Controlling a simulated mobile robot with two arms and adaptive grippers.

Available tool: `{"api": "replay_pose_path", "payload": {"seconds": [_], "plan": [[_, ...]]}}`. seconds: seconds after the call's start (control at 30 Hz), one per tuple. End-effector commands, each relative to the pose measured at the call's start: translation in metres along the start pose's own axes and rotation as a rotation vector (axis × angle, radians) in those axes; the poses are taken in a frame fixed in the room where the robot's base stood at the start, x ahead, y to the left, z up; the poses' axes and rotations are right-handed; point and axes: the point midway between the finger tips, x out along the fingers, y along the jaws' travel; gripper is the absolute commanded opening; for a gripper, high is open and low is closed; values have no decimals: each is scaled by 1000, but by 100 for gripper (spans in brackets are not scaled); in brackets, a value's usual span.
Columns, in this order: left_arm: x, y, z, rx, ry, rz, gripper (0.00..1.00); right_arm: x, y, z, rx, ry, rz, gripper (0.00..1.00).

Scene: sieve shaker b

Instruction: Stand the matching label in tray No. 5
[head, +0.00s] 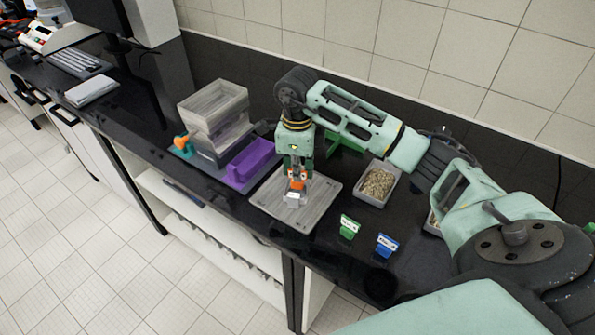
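My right gripper (296,188) points down over a flat grey slab-like tray (262,203) on the bench. Its orange-tipped fingers are close together around a small white piece (293,199), which looks like a label and is low over or on the slab. Whether it touches the slab is unclear. A green label (348,228) and a blue label (386,245) with white faces stand on the bench to the right. Their writing is too small to read. A tray of grains (377,184) stands behind them. My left gripper is out of view.
A purple holder (250,163) and a stack of grey translucent boxes (214,112) stand left of the slab. A green object (345,144) and another tray (431,224) are partly hidden by my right arm. The black bench's front edge lies close to the slab.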

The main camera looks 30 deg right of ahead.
Motion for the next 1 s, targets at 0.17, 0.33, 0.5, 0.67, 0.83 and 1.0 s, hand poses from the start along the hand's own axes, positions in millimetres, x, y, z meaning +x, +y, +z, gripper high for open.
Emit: {"api": "replay_pose_path", "payload": {"seconds": [0.17, 0.33, 0.5, 0.67, 0.83, 1.0], "plan": [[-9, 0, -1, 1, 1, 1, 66, 15, 1, 0, 0, -1, 2, 0], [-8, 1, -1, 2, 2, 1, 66, 16, 0, 0, 0, -2, 0, 0], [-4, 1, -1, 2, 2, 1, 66, 21, 0, 0, 0, -1, 0, 0], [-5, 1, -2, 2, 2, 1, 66, 19, 0, 0, 0, -1, 0, 15], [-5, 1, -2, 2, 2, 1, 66, 19, 0, 0, 0, -1, 0, 23], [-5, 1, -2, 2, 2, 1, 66, 19, 0, 0, 0, -1, 0, 23]]}}
